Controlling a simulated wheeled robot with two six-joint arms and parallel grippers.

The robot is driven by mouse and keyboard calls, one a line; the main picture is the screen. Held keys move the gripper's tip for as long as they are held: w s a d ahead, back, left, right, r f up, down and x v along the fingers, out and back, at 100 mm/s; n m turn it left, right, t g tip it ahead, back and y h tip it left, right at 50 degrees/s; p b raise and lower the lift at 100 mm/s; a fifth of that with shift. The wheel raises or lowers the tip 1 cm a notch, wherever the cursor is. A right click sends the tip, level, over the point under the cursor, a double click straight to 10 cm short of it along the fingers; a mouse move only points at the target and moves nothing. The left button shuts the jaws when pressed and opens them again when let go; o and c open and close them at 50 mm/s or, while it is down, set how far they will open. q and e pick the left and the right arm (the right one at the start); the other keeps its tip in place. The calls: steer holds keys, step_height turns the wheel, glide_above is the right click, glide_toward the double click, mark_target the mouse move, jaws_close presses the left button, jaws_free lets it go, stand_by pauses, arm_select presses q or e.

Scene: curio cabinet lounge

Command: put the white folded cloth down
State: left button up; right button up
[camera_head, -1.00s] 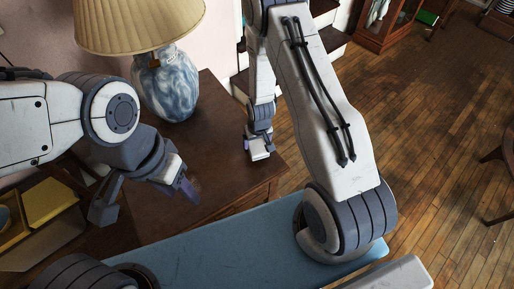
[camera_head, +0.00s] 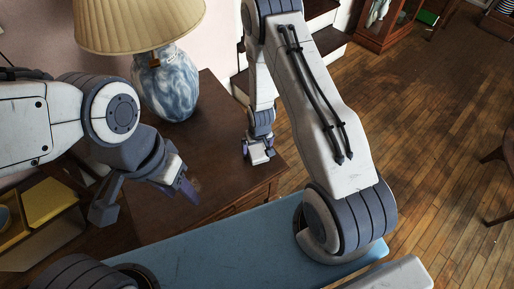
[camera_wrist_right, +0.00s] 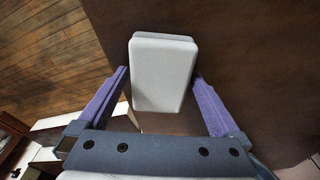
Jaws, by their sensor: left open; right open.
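The white folded cloth (camera_wrist_right: 162,74) is a pale, rounded block between the two spread purple fingers of my right gripper (camera_wrist_right: 160,82), with gaps on both sides. Dark wood lies behind it. In the head view the cloth (camera_head: 257,156) is a small white patch between those fingertips, low over or on the right part of the dark wooden cabinet top (camera_head: 215,125); exact contact underneath is hidden. My right gripper (camera_head: 258,150) is open. My left gripper (camera_head: 147,199) is open and empty over the left front of the cabinet top.
A lamp (camera_head: 166,88) with a blue-and-white base and pleated shade stands at the back of the cabinet top. A yellow-and-grey shelf unit (camera_head: 45,205) is at the left. Wooden floor (camera_head: 430,120) is open at the right, with a chair at the edge.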

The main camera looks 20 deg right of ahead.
mark_target(259, 152)
step_height(259, 152, up, 12)
steer(key=s+p, duration=0.2)
steer(key=p, duration=0.1)
steer(key=s+a+r+n+y, duration=0.1)
steer(key=s+a+r+n, duration=0.4)
steer(key=a+r, duration=0.7)
steer(key=s+a+r+n+g, duration=0.1)
steer(key=s+r, duration=0.4)
steer(key=s, duration=0.3)
steer(key=s+a+r+n, duration=0.1)
steer(key=s+r+n, duration=0.1)
steer(key=s+r, duration=0.4)
steer(key=shift+s+r+g, duration=0.25)
steer(key=shift+s+g, duration=0.15)
steer(key=shift+s, duration=0.8)
step_height(259, 152, up, 7)
steer(key=p, duration=0.7)
